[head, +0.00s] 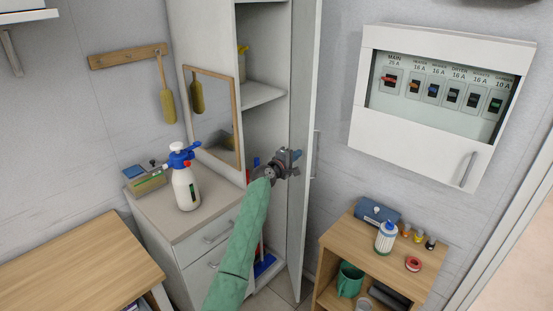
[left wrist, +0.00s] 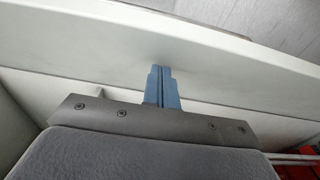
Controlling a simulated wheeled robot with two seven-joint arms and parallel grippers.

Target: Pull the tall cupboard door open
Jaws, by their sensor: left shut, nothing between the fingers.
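The tall cupboard (head: 262,125) stands in the corner with its white door (head: 304,110) swung well open toward the right. The door's bar handle (head: 315,152) shows on the outer face, at the right. My left gripper (head: 295,155) is at the inner side of the door, with its blue fingers close to the panel. In the left wrist view the blue fingers (left wrist: 161,82) are together with nothing between them, and their tips are against or very near a pale panel (left wrist: 235,70). I cannot tell whether they touch. My right gripper is out of view.
A drawer cabinet (head: 158,208) with a spray bottle (head: 185,185) stands left of the cupboard. A low wooden shelf unit (head: 345,242) with small items stands to the right, below a breaker box (head: 425,150). A wooden table (head: 75,260) is at the lower left.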

